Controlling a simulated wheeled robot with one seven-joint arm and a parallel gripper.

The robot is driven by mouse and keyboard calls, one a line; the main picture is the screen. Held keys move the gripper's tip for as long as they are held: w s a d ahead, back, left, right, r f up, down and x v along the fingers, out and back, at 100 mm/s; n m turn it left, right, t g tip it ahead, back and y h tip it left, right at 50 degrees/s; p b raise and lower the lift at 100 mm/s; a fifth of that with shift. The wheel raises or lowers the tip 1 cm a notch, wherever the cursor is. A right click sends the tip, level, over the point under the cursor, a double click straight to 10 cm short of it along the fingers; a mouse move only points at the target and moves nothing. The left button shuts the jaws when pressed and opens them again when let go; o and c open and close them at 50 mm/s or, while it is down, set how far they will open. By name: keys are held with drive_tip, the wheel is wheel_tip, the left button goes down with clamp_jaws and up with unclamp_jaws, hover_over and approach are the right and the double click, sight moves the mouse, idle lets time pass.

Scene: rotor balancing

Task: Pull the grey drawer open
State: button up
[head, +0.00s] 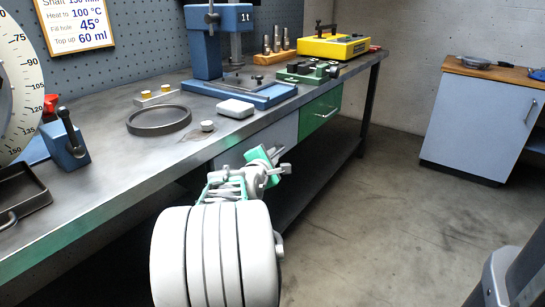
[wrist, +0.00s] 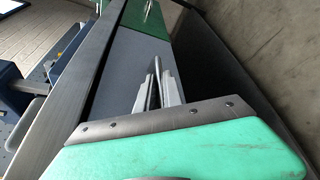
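The grey drawer (head: 283,131) is in the bench front, just left of the green drawer (head: 320,112) in the head view. Its face looks about flush with the green one. In the wrist view the grey drawer face (wrist: 134,62) lies ahead of my gripper (wrist: 157,78). The two light-grey fingers point at this face, with a thin bar, apparently the drawer's handle, between them. I cannot tell whether they press on it. In the head view my gripper (head: 275,168) is in front of the drawer's lower part, and my arm hides the handle.
The bench top (head: 95,155) overhangs just above the drawer, with a white box (head: 235,109) and a black ring (head: 159,119) on it. A lower shelf (head: 318,172) lies under the drawers. The floor (head: 385,205) to the right is clear up to a cabinet (head: 480,125).

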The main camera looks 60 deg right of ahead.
clamp_jaws()
idle(1.0)
drive_tip(key=shift+s, duration=0.15)
